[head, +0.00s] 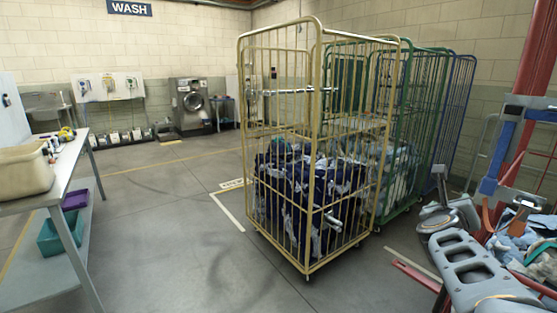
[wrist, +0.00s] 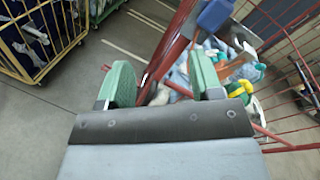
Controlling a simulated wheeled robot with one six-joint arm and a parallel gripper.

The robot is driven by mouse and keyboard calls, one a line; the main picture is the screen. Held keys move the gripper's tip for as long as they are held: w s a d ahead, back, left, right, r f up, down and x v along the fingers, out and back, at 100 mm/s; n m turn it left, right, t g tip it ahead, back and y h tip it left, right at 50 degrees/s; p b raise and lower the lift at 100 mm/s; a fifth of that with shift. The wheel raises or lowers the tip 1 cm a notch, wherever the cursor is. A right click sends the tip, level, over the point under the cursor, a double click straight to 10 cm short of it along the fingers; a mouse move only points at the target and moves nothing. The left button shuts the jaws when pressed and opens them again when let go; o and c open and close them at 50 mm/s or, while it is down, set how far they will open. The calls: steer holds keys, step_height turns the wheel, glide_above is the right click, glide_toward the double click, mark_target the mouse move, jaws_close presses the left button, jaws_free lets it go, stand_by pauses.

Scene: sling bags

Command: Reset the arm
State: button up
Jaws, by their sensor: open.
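My gripper (wrist: 164,82) shows in the wrist view with its two green fingers well apart. No item is visibly held between them. Beyond the fingers are a slanting red post (wrist: 168,45) and a heap of light blue cloth (wrist: 180,75). In the head view my grey arm (head: 470,265) reaches along the lower right, beside the red frame. The end of the arm is hard to make out there against the frame and cloth.
A yellow wire cage (head: 316,110) holds dark blue and white bundles (head: 300,190). Green (head: 408,110) and blue (head: 460,110) cages stand behind it. A red frame (head: 515,130) rises at right, close to my arm. A table (head: 70,160) stands left; the floor between is clear.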

steer(key=a+f+n+g+y+p, duration=0.1)
steer(key=a+f+n+y, duration=0.2)
steer(key=a+n, duration=0.35)
steer(key=s+a+f+n+y+p, duration=0.1)
steer(key=a+f+n+y+p, duration=0.2)
steer(key=n, duration=0.6)
steer(key=a+f+n+g+y, duration=0.1)
steer(key=a+f+n+y, duration=0.1)
steer(key=a+n+y, duration=0.35)
steer(key=s+a+r+n+g+p, duration=0.1)
steer(key=s+a+n+g+p, duration=0.5)
steer(key=n, duration=1.1)
steer(key=s+a+p, duration=0.3)
steer(key=s+a, duration=0.2)
steer(key=shift+s, duration=0.4)
steer(key=shift+a+r, duration=0.2)
steer(key=shift+a, duration=0.1)
